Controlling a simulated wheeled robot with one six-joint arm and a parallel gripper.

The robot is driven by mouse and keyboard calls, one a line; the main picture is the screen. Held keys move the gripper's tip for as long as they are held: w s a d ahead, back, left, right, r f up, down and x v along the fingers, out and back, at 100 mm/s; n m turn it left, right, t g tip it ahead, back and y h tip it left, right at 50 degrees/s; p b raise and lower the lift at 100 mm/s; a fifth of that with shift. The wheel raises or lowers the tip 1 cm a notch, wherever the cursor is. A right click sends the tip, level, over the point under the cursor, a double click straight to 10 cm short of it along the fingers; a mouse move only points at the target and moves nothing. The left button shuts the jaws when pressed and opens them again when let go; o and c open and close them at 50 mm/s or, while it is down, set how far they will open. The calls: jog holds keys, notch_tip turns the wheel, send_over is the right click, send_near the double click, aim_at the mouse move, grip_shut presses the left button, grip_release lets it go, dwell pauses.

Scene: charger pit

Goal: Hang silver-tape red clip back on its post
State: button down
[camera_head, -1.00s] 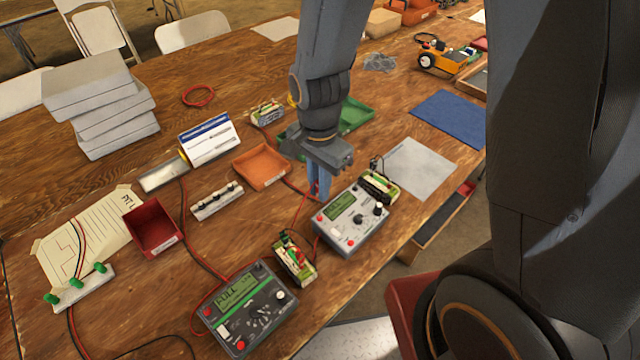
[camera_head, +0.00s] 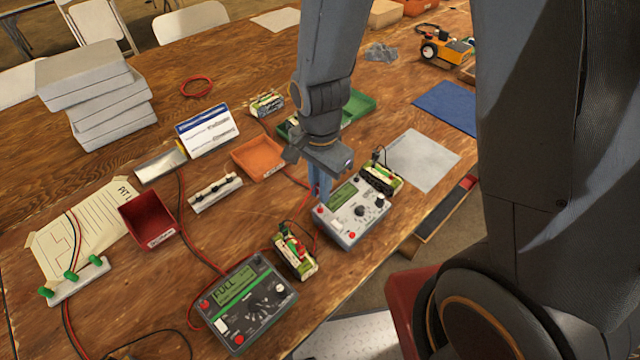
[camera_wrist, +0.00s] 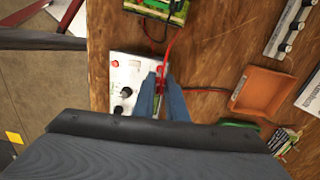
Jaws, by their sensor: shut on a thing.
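My gripper (camera_head: 321,186) points down at the left edge of the white charger (camera_head: 352,218). In the wrist view, my gripper's blue fingers (camera_wrist: 161,88) are closed on a small red clip (camera_wrist: 159,71), mostly hidden between them. No silver tape can be made out on it. A red lead runs from near the fingertips towards the battery pack (camera_head: 295,257), and another red wire runs towards the orange tray. The white charger has red knobs or posts near its left side and front corner; whether the clip touches a post cannot be told.
A dark charger reading FULL (camera_head: 247,301) stands front left. A second battery pack (camera_head: 381,178) is at the white charger's back right. A strip with black posts (camera_head: 215,195), an orange tray (camera_head: 259,156) and a red bin (camera_head: 149,222) lie left. Loose wires cross the table.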

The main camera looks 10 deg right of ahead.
jog(key=shift+f+b, duration=0.7)
jog(key=shift+f, duration=0.8)
jog(key=shift+f+p, duration=0.2)
jog(key=shift+p, duration=0.4)
dwell(1.2)
jog(key=c, duration=1.7)
grip_release()
jog(key=shift+o, duration=1.1)
jog(key=shift+r+p, duration=3.4)
jog(key=shift+r, duration=0.35)
